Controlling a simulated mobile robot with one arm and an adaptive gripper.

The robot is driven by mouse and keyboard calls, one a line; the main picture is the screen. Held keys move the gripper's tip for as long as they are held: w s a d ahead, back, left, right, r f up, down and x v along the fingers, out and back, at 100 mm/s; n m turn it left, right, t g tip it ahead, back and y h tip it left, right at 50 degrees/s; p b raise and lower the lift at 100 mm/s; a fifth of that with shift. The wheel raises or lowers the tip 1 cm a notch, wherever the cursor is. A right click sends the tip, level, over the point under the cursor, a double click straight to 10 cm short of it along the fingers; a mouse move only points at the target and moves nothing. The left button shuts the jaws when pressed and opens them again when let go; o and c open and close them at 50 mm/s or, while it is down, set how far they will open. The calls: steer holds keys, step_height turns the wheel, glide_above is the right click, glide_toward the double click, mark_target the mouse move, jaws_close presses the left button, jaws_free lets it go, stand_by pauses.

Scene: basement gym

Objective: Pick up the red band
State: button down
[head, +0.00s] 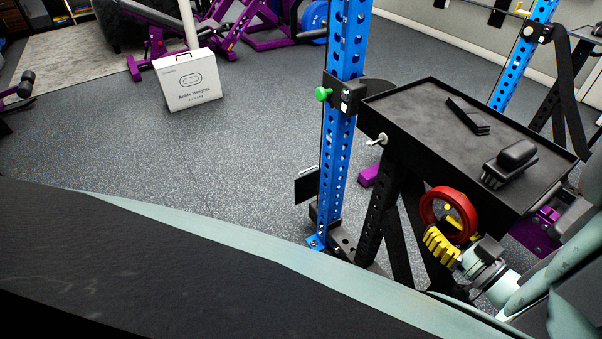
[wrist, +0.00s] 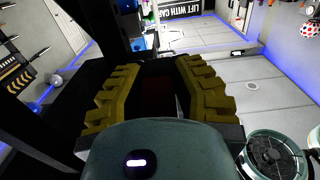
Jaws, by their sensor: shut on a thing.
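The red band (head: 462,204) is a round red ring in the head view, below the near edge of the black tray. My gripper (head: 440,224) has yellow ribbed fingers and is shut on the lower left part of the band. One finger is in front of the band, and bits of yellow show through its opening. In the wrist view, my gripper (wrist: 158,82) has a dark reddish patch, likely the red band (wrist: 157,88), in the shadow between its fingers. Most of the band is hidden there.
The black tray (head: 425,140) holds a brush (head: 510,163) and a flat black piece (head: 468,116). It is beside a blue rack post (head: 340,150) with a green knob (head: 323,93). A white box (head: 188,80) stands on the floor. Open floor (head: 240,140) lies left of the post.

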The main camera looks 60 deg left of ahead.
steer(key=shift+r, duration=0.1)
stand_by(0.4)
steer(key=shift+r+p, duration=0.35)
steer(key=shift+r, duration=0.15)
steer(key=shift+s+a+r, duration=0.1)
steer(key=shift+s+r, duration=0.05)
steer(key=shift+s, duration=0.1)
steer(key=s, duration=1.7)
steer(key=shift+s+a+p, duration=0.25)
steer(key=shift+p, duration=0.15)
